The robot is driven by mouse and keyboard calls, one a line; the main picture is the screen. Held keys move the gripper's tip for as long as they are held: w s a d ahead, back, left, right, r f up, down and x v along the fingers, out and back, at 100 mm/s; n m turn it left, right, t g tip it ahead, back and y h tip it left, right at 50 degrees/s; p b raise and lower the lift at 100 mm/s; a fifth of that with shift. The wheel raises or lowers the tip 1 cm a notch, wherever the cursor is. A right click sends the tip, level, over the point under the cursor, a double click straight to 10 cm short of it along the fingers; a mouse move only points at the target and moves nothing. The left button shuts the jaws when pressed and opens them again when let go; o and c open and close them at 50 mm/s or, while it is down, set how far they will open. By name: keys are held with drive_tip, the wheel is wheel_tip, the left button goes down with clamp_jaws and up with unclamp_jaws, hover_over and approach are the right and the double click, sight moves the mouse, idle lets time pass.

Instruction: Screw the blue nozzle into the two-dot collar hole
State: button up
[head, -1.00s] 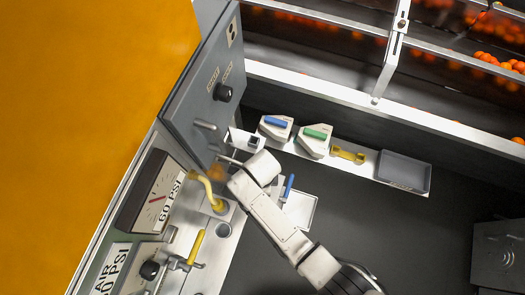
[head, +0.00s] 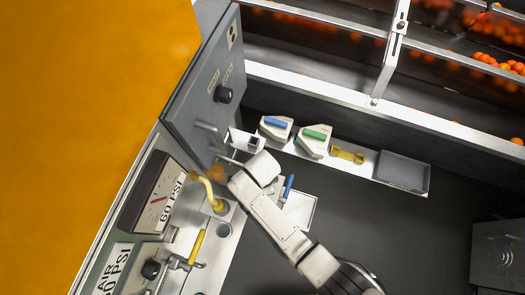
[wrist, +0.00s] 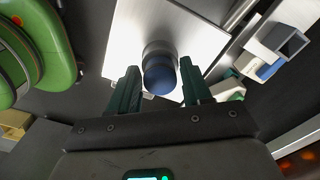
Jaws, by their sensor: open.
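A grey cylinder with a rounded blue end, which looks like the blue nozzle (wrist: 159,74), stands over a white tray in the wrist view. My gripper (wrist: 160,92) is open, with one dark green finger on each side of the blue end; I cannot tell whether they touch it. In the head view a slim blue piece (head: 289,184) shows beside my arm, over the white tray (head: 302,212); my gripper is mostly hidden there. A metal plate at left has a round dark hole (head: 223,230). I cannot make out collar dots beside it.
A shelf holds a white block with a blue bar (head: 276,124), one with a green bar (head: 317,134), a yellow piece (head: 348,154) and a grey tray (head: 403,172). A yellow bent pipe (head: 208,190), yellow-handled valve (head: 196,248) and grey panel (head: 205,95) stand at left.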

drive_tip(key=shift+c, duration=0.2)
drive_tip(key=c, duration=0.5)
drive_tip(key=shift+m, duration=0.9)
drive_tip(key=shift+c, duration=0.2)
drive_tip(key=shift+m, duration=0.8)
drive_tip(key=o, duration=0.9)
